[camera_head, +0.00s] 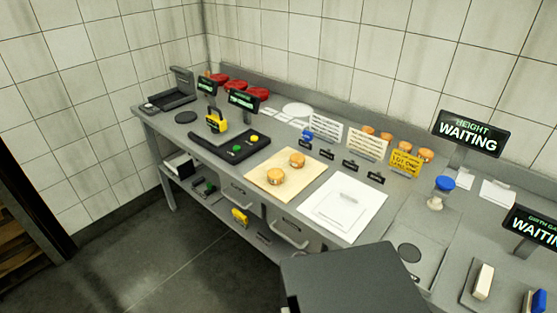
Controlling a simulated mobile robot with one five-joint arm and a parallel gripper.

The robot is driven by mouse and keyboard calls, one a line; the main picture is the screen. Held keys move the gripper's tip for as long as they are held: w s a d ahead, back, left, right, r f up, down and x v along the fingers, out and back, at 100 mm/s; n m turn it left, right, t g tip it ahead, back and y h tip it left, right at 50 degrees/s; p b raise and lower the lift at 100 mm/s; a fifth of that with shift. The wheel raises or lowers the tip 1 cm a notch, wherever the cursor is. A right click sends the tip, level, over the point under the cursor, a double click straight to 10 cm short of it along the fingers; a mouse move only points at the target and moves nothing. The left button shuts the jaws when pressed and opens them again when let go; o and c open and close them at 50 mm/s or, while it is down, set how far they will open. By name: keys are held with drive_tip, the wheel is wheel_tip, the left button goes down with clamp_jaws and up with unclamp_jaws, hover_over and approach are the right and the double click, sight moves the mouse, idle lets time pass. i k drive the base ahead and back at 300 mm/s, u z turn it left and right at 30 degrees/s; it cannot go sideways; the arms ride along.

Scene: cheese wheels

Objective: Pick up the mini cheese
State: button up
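Two small orange cheese wheels, one nearer (275,176) and one farther (297,160), sit apart on a pale square board (262,184) on the grey bench. Several more small orange cheeses (425,155) stand in a row along the back of the bench, partly hidden by paper signs. I cannot tell from the view which one is the mini cheese. Red-coated wheels (257,93) lie at the back left. My gripper is not in view.
The lower shelf holds bins (291,234). Floor is clear at left.

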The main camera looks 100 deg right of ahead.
sight(297, 160)
drive_tip(key=u, duration=0.15)
drive_tip(key=i, duration=2.35)
drive_tip(key=z, duration=2.8)
drive_tip(key=i, duration=0.1)
drive_tip(key=z, duration=2.15)
drive_tip(key=i, duration=1.5)
drive_tip(key=u, duration=0.05)
